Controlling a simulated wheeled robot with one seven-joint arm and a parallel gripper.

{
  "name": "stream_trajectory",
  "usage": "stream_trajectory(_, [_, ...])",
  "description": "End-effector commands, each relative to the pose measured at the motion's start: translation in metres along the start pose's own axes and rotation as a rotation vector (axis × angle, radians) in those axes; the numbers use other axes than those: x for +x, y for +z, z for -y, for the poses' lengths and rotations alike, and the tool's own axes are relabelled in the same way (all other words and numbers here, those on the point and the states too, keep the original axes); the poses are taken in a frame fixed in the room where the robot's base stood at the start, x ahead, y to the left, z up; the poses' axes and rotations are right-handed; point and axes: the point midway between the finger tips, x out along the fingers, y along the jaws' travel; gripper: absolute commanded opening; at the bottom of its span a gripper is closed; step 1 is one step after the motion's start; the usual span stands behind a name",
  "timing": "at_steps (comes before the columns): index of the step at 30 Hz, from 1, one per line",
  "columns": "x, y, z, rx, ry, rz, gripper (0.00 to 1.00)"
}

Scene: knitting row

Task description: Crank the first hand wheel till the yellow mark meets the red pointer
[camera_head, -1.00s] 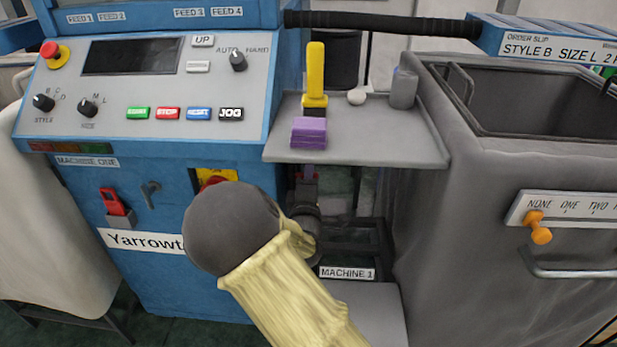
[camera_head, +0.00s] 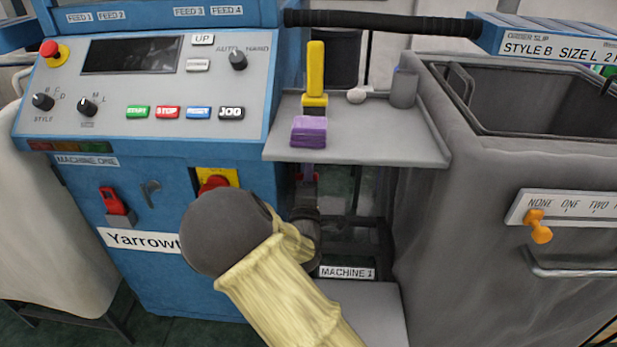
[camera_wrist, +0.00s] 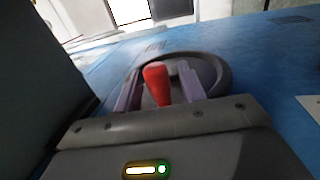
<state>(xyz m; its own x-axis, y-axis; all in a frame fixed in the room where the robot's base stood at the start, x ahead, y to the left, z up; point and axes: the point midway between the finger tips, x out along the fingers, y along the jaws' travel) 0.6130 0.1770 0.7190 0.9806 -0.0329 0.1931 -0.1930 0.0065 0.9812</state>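The hand wheel (camera_wrist: 217,69) is a dark ring on a blue machine side in the wrist view, with a red handle (camera_wrist: 157,84) standing up from it. My gripper (camera_wrist: 161,88) has one purple-grey finger on each side of the handle. The fingers stand apart, with a narrow gap seen on the right of the handle. In the head view my gripper (camera_head: 306,178) is small and partly hidden under the grey shelf, and the wheel cannot be made out. I cannot make out the yellow mark or the red pointer in either view.
The blue machine one (camera_head: 150,210) stands left of my arm, with a red switch knob (camera_head: 213,184) on yellow. The grey shelf (camera_head: 380,140) above my gripper carries a yellow-handled tool (camera_head: 315,75) and purple block (camera_head: 309,131). A grey bin (camera_head: 470,200) stands at right.

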Motion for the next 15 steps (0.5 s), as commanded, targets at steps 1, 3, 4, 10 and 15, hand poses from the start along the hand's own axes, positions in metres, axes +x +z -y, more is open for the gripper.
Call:
stream_trajectory(1, [0.000,0.000,0.000,0.000,0.000,0.000,0.40])
stream_trajectory(3, [0.000,0.000,0.000,0.000,0.001,0.000,0.40])
stream_trajectory(4, [0.000,0.000,0.000,0.000,0.001,0.000,0.40])
stream_trajectory(10, [-0.005,0.000,-0.001,-0.001,0.000,0.000,0.40])
stream_trajectory(15, [-0.025,-0.001,-0.002,-0.002,-0.002,-0.002,0.40])
